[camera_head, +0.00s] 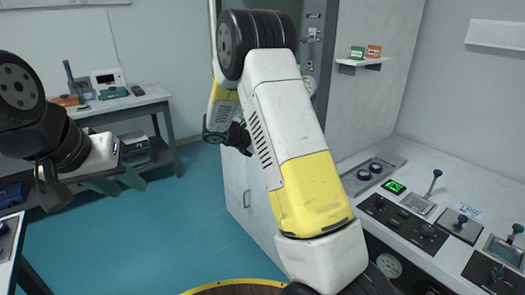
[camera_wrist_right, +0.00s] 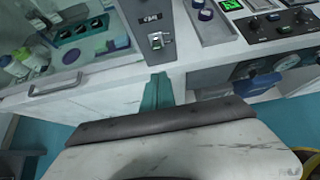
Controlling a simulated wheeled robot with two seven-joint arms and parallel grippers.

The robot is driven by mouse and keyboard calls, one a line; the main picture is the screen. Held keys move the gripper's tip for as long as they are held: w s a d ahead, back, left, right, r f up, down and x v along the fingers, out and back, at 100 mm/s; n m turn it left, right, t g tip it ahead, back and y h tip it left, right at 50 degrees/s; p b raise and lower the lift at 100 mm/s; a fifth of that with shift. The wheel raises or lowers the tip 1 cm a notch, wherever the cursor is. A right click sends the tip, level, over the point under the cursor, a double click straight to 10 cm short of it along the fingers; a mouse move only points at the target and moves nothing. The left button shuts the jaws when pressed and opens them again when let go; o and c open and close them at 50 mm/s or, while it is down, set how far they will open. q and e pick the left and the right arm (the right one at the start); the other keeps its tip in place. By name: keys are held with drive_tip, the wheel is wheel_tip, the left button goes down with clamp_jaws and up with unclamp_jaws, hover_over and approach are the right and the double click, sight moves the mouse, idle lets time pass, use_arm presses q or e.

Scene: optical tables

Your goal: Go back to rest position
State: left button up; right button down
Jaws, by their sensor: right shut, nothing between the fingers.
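My left gripper (camera_head: 128,187) is at the left of the head view, beside the side table. Its two teal fingers show apart, with nothing seen between them. My right arm rises through the middle of the head view and folds back at a raised elbow. Its dark wrist end (camera_head: 237,137) is partly hidden behind the forearm. In the right wrist view, my right gripper (camera_wrist_right: 158,92) has its teal fingers together and empty. They are near the front edge of the counter, and I cannot tell if they touch it.
A control counter (camera_head: 407,167) with knobs, levers and a green display (camera_head: 394,187) runs along the right. A side table (camera_head: 125,103) with instruments stands at the back left. Blue floor (camera_head: 185,220) is clear between.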

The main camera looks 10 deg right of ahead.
drive_tip(key=s+r+m+g+y, duration=0.1)
drive_tip(key=s+r+m+y, duration=0.2)
drive_tip(key=s+r+m, duration=0.35)
drive_tip(key=s+r+m+g+y, duration=0.1)
drive_tip(key=s+r+m+y, duration=0.25)
drive_tip(key=s, duration=0.65)
drive_tip(key=s+a+r+m+t+y, duration=0.2)
drive_tip(key=s+a+r+m+y, duration=0.1)
drive_tip(key=s+m, duration=0.3)
drive_tip(key=s+a+r+m+t+y, duration=0.2)
drive_tip(key=s+a+m, duration=0.3)
drive_tip(key=s, duration=0.5)
drive_tip(key=shift+s+a+r+m+y, duration=0.2)
drive_tip(key=shift+a+r+m+y, duration=0.05)
drive_tip(key=shift+r+m+y, duration=0.2)
